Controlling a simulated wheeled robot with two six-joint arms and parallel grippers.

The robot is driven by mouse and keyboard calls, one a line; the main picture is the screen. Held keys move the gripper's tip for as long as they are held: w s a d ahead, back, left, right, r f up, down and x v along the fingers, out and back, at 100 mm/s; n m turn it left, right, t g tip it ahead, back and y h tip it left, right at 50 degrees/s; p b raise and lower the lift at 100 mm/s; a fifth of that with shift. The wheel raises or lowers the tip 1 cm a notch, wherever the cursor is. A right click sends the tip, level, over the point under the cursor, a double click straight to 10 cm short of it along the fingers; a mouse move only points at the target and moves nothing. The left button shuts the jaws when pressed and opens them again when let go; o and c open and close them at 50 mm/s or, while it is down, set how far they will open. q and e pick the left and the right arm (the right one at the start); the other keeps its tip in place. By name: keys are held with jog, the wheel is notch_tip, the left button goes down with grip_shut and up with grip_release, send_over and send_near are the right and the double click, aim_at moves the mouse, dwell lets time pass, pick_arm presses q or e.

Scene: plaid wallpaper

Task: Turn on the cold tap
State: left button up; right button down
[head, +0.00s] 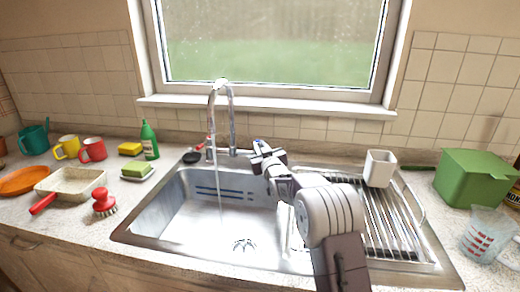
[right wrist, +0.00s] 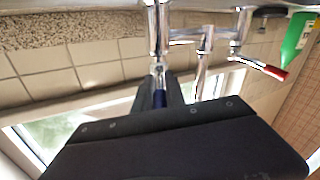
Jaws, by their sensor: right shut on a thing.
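The chrome tap (head: 232,125) stands behind the sink, and a thin pale line like running water hangs below its spout. Its cold handle has a blue tip (right wrist: 160,98), seen between my fingers in the right wrist view. Its other handle has a red tip (head: 200,147), on the left of the tap; it also shows in the right wrist view (right wrist: 276,73). My right gripper (head: 262,150) is at the right side of the tap, shut on the cold handle. The fingers hide part of that handle. My left gripper is out of view.
The metal sink (head: 160,215) lies below the tap. A drying rack (head: 385,225) with a white cup (head: 379,168) is to the right. A green bottle (head: 149,140) and sponge (head: 137,170) stand left of the sink. A window sill (head: 270,106) is behind.

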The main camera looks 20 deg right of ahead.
jog(key=c, duration=1.4)
grip_release()
jog(key=s, duration=0.9)
jog(key=shift+a+b, duration=0.25)
jog(key=shift+b, duration=0.05)
